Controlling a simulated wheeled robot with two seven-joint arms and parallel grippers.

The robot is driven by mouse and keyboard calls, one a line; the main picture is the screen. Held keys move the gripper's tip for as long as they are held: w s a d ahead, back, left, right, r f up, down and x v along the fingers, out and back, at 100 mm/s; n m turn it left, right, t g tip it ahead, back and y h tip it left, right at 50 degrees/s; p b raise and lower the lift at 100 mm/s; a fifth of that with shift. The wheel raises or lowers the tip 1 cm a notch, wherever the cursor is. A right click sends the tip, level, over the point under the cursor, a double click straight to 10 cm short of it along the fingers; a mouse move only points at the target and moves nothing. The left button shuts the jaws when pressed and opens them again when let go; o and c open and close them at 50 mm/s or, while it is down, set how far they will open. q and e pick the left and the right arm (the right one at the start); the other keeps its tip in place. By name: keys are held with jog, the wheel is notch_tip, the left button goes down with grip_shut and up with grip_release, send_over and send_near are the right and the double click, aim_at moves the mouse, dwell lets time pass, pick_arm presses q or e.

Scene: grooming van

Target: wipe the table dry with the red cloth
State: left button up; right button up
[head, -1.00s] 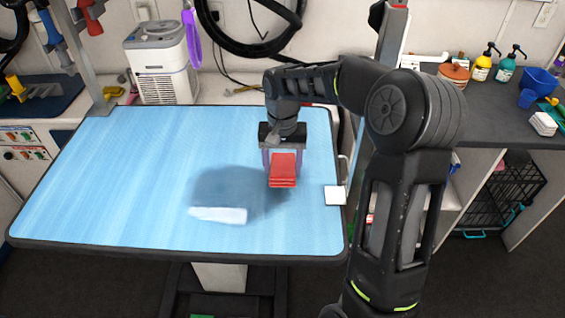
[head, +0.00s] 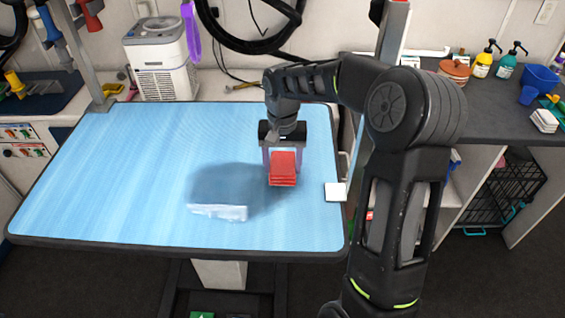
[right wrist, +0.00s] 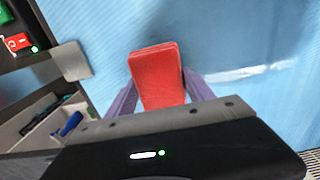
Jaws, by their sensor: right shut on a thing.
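The red cloth (head: 283,172) is a folded, layered pad. My right gripper (head: 283,160) is shut on it, with a purple finger at each side, over the right part of the table. The blue-topped table (head: 120,170) has a dark wet-looking patch (head: 225,185) left of the cloth, with a bright white reflection at its near edge. In the right wrist view the cloth (right wrist: 156,75) sits between the fingers, and the bright streak shows to its right. I cannot tell whether the cloth touches the tabletop. My left gripper is out of view.
A small white square piece (head: 335,192) sits at the table's right edge. A white appliance (head: 160,60) stands behind the table. A dark counter (head: 440,110) at right holds pump bottles, a pot and a blue bowl (head: 540,78). The left of the tabletop is clear.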

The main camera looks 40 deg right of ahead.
aim_at(245, 175)
jog(key=shift+f+b, duration=0.55)
jog(key=shift+f, duration=0.25)
jog(key=shift+w+a, duration=0.1)
jog(key=shift+a, duration=0.05)
jog(key=shift+w+a+r, duration=0.15)
jog(key=shift+w+a, duration=0.8)
jog(key=shift+a, duration=0.25)
jog(key=shift+a, duration=0.1)
jog(key=shift+w+a, duration=0.95)
jog(key=shift+a, duration=0.3)
jog(key=shift+w+a+p, duration=0.1)
jog(key=shift+p, duration=0.2)
jog(key=shift+w+a, duration=0.95)
jog(key=shift+a, duration=0.3)
